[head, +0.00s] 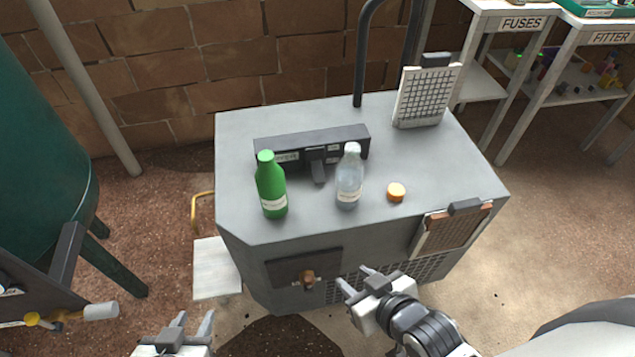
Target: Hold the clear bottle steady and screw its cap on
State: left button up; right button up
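The clear bottle (349,180) stands upright on the grey cabinet top, with a white label low on its side. Its top looks whitish, with no orange cap on it. My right gripper (357,283) is in front of the cabinet, below the bottle and cap, fingers apart and empty. Neither gripper touches the bottle or cap.
A green bottle (271,187) stands left of the clear one on the cabinet top (240,135). A dark box (312,140) lies behind both bottles. A gridded panel (426,97) stands at the back right. A brown panel (452,230) hangs at the front right edge.

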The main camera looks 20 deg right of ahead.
aim_at(351, 169)
jog(key=u, duration=1.95)
jog(key=k, duration=1.45)
jog(key=z, duration=1.5)
jog(key=i, duration=0.5)
jog(key=z, duration=0.05)
